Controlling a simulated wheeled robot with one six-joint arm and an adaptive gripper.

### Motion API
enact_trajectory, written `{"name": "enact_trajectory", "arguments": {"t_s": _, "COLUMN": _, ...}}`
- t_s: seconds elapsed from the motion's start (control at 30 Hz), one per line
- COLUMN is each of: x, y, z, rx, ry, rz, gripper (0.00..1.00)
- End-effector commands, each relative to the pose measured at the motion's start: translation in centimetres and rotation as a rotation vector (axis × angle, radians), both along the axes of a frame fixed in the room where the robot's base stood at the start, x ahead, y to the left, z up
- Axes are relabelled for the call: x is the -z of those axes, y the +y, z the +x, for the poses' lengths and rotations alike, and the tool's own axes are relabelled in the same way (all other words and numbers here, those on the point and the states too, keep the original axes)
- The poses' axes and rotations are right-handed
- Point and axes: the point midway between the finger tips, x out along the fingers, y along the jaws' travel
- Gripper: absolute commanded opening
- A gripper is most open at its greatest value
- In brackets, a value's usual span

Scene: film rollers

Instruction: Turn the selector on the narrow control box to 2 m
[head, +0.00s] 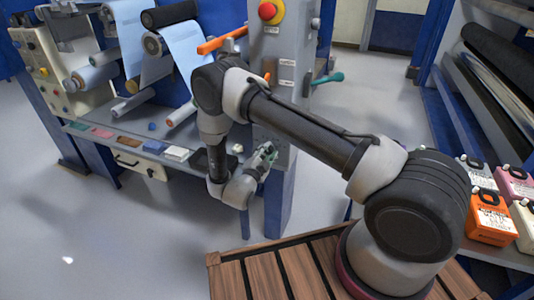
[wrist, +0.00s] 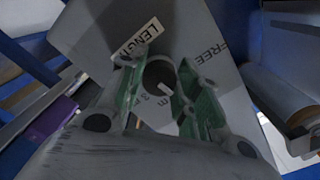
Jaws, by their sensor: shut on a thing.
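The selector (wrist: 156,76) is a dark round knob with a short white pointer, which slants down to the right. My gripper (wrist: 160,92) has green-lined fingers, one on each side of the knob, shut on it. In the head view my gripper (head: 264,158) is low at the box, and the knob is hidden.
A red stop button (head: 267,11) on yellow, an orange lever (head: 222,40) and a green handle (head: 328,78) are on or beside the box. Film rollers (head: 168,14) and a shelf (head: 110,143) stand to the left. Orange and other cases (head: 490,225) are at right.

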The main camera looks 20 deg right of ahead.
Motion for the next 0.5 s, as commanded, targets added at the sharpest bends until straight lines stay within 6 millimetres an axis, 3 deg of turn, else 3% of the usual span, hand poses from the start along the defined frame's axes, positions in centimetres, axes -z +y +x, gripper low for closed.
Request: {"name": "enact_trajectory", "arguments": {"t_s": 0.5, "x": 0.02, "y": 0.01, "z": -0.08, "rx": 0.0, "ry": -0.246, "rz": 0.333, "gripper": 0.09}}
